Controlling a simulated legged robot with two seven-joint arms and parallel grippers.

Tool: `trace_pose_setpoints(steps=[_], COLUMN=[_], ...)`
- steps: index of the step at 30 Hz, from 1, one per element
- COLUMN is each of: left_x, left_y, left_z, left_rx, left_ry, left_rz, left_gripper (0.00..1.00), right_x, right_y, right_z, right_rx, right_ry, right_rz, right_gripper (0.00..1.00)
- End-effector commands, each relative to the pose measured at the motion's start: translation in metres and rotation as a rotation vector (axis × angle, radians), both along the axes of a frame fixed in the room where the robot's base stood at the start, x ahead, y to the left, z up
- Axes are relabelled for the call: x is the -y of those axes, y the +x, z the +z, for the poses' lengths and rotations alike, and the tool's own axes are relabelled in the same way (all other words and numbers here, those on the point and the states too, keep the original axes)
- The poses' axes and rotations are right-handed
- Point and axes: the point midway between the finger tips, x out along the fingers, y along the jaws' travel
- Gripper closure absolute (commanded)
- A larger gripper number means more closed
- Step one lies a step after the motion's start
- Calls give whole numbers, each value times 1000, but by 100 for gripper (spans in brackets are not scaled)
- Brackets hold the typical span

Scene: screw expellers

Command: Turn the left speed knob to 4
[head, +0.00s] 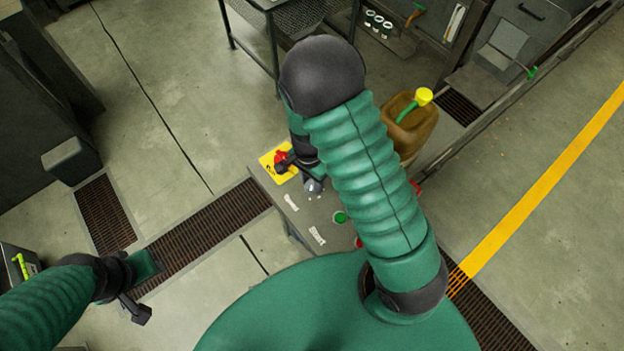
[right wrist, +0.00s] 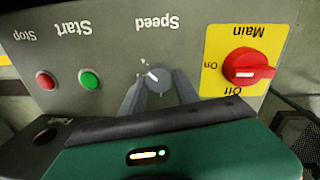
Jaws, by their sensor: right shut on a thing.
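The speed knob (right wrist: 156,77) is a small round grey knob with a white pointer line, under the "Speed" label on a grey control panel (head: 321,209). The label appears upside down in the right wrist view. My right gripper (right wrist: 154,92) is shut on the knob, with a dark finger on each side. In the head view my right gripper (head: 312,182) is partly hidden by my own arm. The scale digits are too small to read. My left gripper (head: 137,290) hangs at the lower left over the floor, away from the panel; its jaw opening is unclear.
A red main switch (right wrist: 248,68) on a yellow plate sits beside the knob. A green start button (right wrist: 90,80) and a red stop button (right wrist: 46,80) are on the other side. A brown jerrycan (head: 408,128) stands behind the panel. Floor left of the panel is mostly clear.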

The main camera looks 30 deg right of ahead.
Motion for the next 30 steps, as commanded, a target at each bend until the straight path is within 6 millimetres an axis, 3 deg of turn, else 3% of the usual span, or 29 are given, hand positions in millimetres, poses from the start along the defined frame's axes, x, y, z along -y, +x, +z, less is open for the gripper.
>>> trace_pose_setpoints(steps=[6, 7, 11, 22, 26, 30], left_x=[0, 0, 0, 0, 0, 0], left_y=[0, 0, 0, 0, 0, 0], left_z=[0, 0, 0, 0, -1, -1], left_rx=[0, 0, 0, 0, 0, 0], left_ry=[0, 0, 0, 0, 0, 0], left_rz=[0, 0, 0, 0, 0, 0], left_gripper=[64, 64, 64, 64, 64, 64], right_x=[0, 0, 0, 0, -1, -3], right_y=[2, 2, 2, 1, 4, 7], right_z=[1, 1, 1, 5, 28, 68], right_rx=[5, 5, 4, 2, 7, 9], right_ry=[0, 0, 0, 1, 0, 1], right_rz=[-1, -1, 0, 2, 3, 4], right_gripper=[100, 59, 42, 41, 41, 41])
